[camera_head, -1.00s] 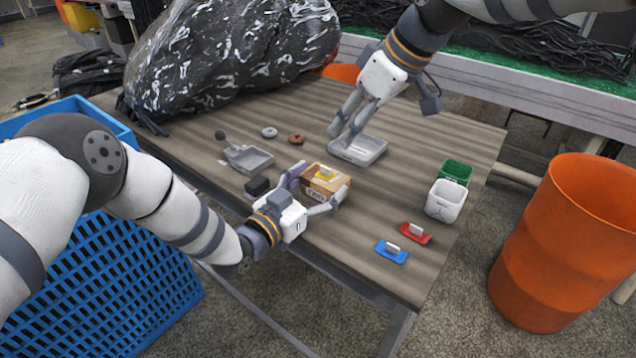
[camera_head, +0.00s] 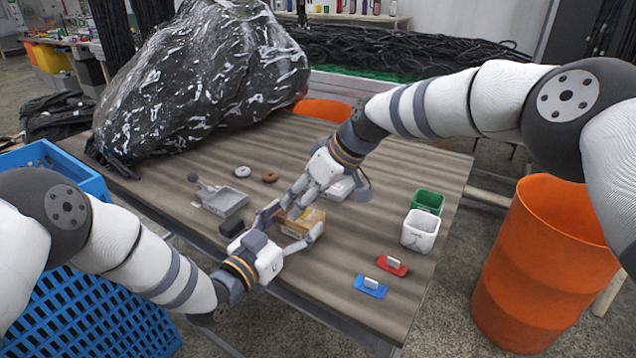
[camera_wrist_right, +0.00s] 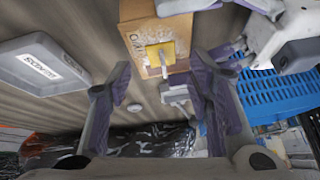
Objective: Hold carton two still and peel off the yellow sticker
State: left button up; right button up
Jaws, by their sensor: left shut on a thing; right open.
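A small brown carton (camera_head: 306,220) stands on the wooden table, and it also shows in the right wrist view (camera_wrist_right: 146,38). On its face is a yellow square sticker (camera_wrist_right: 160,52) with a pale tab sticking out. My left gripper (camera_head: 291,228) is shut on the carton, one finger on each side. My right gripper (camera_head: 291,203) is open just above and behind the carton, partly hiding it in the head view. In the right wrist view the sticker lies between and beyond the open right fingers (camera_wrist_right: 158,88), apart from them. The carton's lettering is too unclear to read.
Another tray (camera_wrist_right: 42,64) lies behind my right gripper. Two rings, green (camera_head: 428,201) and white (camera_head: 420,232) bins, and red (camera_head: 392,265) and blue (camera_head: 371,287) pads stand clear.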

jog(key=shift+w+a+f, duration=0.1)
jog(key=shift+a+f, duration=0.05)
jog(key=shift+f, duration=0.15)
grip_shut()
jog(key=shift+f, duration=0.15)
dwell(1.1)
